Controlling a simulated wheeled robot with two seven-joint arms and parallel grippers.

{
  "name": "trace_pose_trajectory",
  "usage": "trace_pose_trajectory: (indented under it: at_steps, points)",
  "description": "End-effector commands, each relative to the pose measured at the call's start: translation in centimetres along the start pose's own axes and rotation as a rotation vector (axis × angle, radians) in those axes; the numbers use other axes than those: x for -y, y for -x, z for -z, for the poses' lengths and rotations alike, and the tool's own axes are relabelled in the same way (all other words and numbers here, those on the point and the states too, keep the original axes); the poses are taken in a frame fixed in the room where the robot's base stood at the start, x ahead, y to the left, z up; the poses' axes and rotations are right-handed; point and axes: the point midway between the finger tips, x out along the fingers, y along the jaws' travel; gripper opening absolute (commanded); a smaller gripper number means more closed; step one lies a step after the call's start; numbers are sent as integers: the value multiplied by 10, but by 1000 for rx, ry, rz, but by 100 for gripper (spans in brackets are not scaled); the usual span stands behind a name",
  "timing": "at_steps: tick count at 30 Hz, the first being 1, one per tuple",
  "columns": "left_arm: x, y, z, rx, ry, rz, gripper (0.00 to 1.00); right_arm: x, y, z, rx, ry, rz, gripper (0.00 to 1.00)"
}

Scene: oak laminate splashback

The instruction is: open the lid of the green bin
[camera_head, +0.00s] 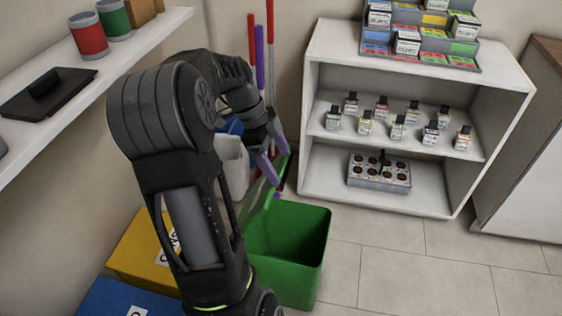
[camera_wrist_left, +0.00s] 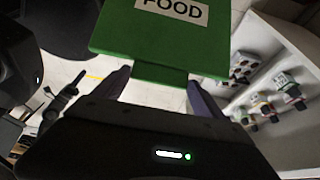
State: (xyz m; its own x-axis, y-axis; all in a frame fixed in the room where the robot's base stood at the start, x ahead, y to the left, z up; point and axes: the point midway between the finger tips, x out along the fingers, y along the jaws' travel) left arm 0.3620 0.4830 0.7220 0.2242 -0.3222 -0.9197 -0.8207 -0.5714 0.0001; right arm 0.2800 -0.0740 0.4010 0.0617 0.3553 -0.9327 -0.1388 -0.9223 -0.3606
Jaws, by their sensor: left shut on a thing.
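The green bin (camera_head: 288,252) stands on the floor just right of my left arm, with its inside showing from above. Its green lid (camera_head: 260,203) is raised and tilted up at the bin's back left, seen nearly edge-on in the head view. In the left wrist view the lid (camera_wrist_left: 165,40) carries a white FOOD label (camera_wrist_left: 178,8). My left gripper (camera_head: 279,169) is at the raised edge of the lid. In the left wrist view its fingers (camera_wrist_left: 160,79) are on either side of the lid's front tab, shut on it. My right gripper is not in view.
A yellow bin (camera_head: 143,247) and a blue bin (camera_head: 125,298) stand left of the green one. A white jug (camera_head: 236,172) and long-handled tools (camera_head: 260,58) are behind. A white shelf unit (camera_head: 410,205) stands at the back right. Floor to the right is clear.

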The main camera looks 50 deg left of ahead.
Motion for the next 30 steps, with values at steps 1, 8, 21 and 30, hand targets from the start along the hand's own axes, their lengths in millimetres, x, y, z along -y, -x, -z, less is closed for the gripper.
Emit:
trace_pose_trajectory:
  at_steps: [1, 8, 21, 30]
  points:
    - [0, 0, -1, 3, 0, 2, 9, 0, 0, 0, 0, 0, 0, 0]
    - [0, 0, -1, 2, -1, 1, 9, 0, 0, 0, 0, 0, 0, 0]
    - [0, -1, -1, 2, -2, 0, 9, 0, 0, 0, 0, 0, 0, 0]
    - [0, -1, -1, 1, -2, 0, 89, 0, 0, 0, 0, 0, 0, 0]
